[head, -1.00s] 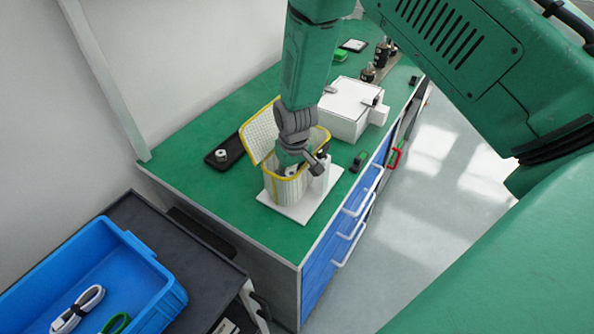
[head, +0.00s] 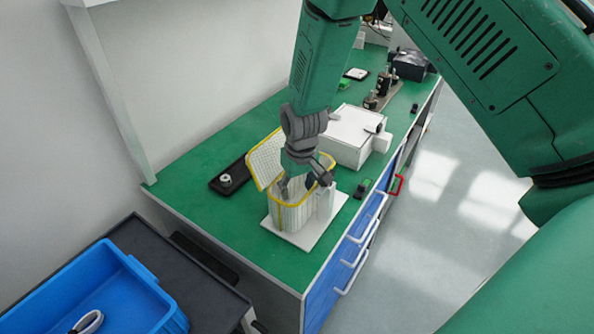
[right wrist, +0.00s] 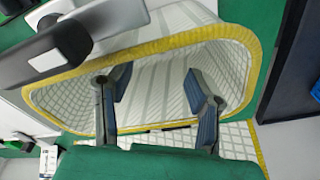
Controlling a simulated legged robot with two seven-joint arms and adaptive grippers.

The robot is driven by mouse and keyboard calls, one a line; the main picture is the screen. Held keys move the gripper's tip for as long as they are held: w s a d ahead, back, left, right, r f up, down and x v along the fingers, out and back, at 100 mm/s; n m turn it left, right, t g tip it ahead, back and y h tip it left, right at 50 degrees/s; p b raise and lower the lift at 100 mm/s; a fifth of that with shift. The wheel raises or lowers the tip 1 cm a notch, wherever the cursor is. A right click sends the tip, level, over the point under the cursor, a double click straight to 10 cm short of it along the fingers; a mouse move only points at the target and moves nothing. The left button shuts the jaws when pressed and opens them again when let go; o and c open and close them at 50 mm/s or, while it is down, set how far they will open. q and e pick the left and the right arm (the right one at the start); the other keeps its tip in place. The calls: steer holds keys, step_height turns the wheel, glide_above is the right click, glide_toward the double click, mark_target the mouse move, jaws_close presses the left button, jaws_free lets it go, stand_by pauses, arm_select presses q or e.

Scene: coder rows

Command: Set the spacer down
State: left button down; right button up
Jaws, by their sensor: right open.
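A small white ring-like piece (head: 225,179), which may be the spacer, lies on a black tray (head: 238,170) left of the basket. The white gridded basket (head: 292,216) with a yellow rim stands on a white board, its lid tilted up. My right gripper (head: 304,186) is at the basket's mouth, pointing down. In the right wrist view the gripper (right wrist: 155,95) has its two fingers spread with nothing between them, over the open basket (right wrist: 62,103). I see no piece inside, but part of the basket's inside is hidden. My left gripper is not in view.
A white box (head: 345,146) stands behind the basket on the green bench. A blue bin (head: 95,290) is at lower left. The bench's front left is clear.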

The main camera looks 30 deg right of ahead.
step_height(320, 180, up, 7)
steer(key=s, duration=0.1)
steer(key=shift+d+r, duration=0.2)
steer(key=shift+a, duration=0.2)
